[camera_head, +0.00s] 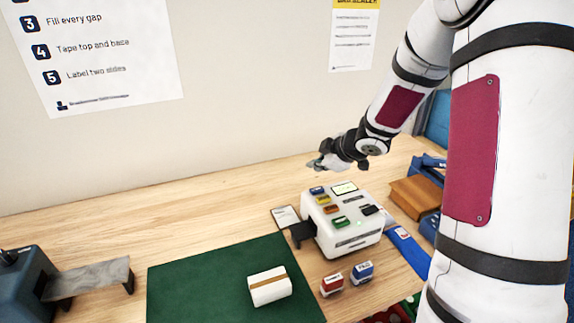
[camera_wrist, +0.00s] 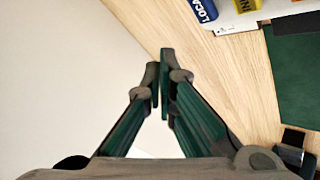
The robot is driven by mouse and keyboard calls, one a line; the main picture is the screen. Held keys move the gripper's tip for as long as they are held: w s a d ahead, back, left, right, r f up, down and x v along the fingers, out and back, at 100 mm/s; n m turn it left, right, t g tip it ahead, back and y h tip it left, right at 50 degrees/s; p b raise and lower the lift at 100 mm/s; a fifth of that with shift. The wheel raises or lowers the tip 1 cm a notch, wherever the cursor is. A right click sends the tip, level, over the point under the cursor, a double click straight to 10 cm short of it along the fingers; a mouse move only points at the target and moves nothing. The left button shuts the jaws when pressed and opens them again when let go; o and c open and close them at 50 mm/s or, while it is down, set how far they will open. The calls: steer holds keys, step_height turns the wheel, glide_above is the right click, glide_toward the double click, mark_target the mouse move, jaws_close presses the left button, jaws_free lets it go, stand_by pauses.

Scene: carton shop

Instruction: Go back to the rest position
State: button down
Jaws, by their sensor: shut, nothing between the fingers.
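My gripper (camera_head: 318,164) hangs above the back part of the wooden table, behind the white label machine (camera_head: 345,240). In the wrist view my gripper (camera_wrist: 161,88) has its two fingers together with nothing between them. It touches nothing that I can see. My arm comes in from the right side of the head view.
A green mat (camera_head: 190,285) bears a small white carton (camera_head: 270,286) with a brown strip. A red stamp (camera_head: 332,284) and a blue stamp (camera_head: 362,272) stand beside it. A dark blue device (camera_head: 22,285) is at left. Brown and blue things crowd the right.

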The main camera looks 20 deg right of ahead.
steer(key=s+a+r+m+h, duration=0.1)
steer(key=s+r+m+h, duration=0.2)
steer(key=s+r, duration=0.4)
steer(key=s+a+r+m+h, duration=0.1)
steer(key=s+r+m+h, duration=0.3)
steer(key=r, duration=0.6)
steer(key=s+a+m+g+y, duration=0.1)
steer(key=s+a+m+y, duration=0.1)
steer(key=s+a, duration=0.4)
steer(key=s+a+m+g+y, duration=0.2)
steer(key=s+a, duration=0.4)
steer(key=s, duration=0.9)
steer(key=shift+s+a+r+y, duration=0.25)
steer(key=shift+s+r+y, duration=0.15)
steer(key=shift+y, duration=0.2)
